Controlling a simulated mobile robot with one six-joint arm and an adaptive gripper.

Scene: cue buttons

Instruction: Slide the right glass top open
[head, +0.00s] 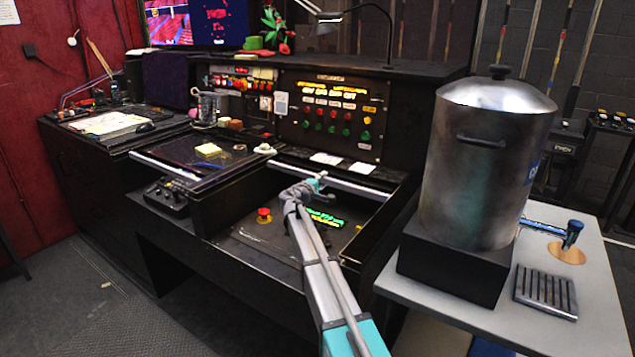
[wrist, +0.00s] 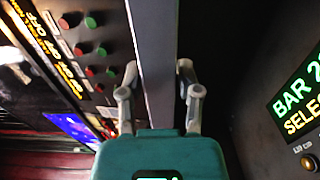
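The right glass top is a dark panel with a silver front rail (head: 345,182). The rail sits far back, near the upright control panel, and the well in front of it is uncovered. In the wrist view the grey rail (wrist: 158,60) runs up between my fingers. My gripper (head: 318,180) is at the rail in the head view. In the wrist view my gripper (wrist: 157,70) has its fingers spread, one on each side of the rail; I cannot tell whether they touch it. My forearm hides part of the well.
A red button (head: 264,215) and a lit green display (head: 325,218) sit in the open well. The left glass top (head: 190,150) covers its section. A large metal urn (head: 485,165) stands on the right-hand table. The control panel (head: 335,115) rises behind the rail.

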